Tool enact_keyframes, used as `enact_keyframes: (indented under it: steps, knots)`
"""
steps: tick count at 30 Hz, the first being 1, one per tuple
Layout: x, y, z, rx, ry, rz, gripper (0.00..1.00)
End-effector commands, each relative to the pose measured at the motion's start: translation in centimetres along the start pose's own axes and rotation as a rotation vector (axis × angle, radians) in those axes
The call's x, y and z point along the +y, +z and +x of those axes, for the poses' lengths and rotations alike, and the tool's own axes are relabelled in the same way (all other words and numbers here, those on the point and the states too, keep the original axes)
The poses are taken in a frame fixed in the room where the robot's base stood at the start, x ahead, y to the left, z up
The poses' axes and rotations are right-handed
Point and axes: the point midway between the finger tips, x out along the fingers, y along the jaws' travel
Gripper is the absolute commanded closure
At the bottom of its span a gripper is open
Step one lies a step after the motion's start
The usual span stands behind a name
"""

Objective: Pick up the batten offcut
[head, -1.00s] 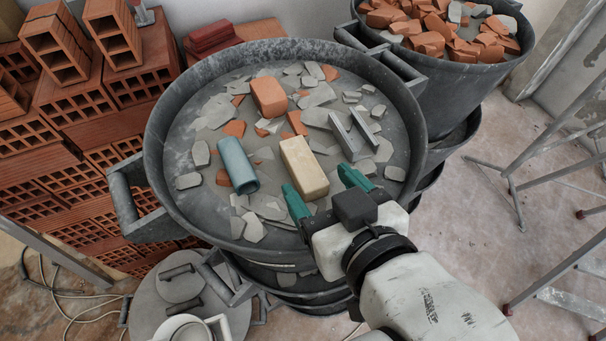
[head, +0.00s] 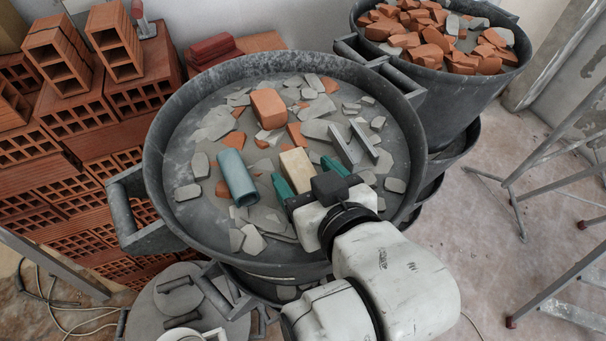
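The batten offcut, a pale wooden block (head: 296,164), lies among rubble inside the wide grey bucket (head: 160,130). My gripper (head: 302,169) reaches in from the lower right, with its two teal fingers apart. One finger is on the left side of the block and the other on its right side. The near end of the block is partly hidden by the gripper. The left finger looks close to the block; I cannot tell whether it touches.
A blue-grey pipe piece (head: 237,177) lies just left of the gripper. An orange brick piece (head: 268,108) lies behind the block, and a grey metal channel (head: 352,146) lies to its right. Another bucket (head: 430,95) of brick rubble stands at the upper right.

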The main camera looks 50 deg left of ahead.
Motion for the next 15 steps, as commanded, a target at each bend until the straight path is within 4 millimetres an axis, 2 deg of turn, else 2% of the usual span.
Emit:
enact_keyframes:
  steps: [2,15]
  knots:
    - [0.0,0.0,-0.01,0.0,0.0,0.0,0.37]
    - [0.0,0.01,-0.03,0.0,0.0,0.0,0.79]
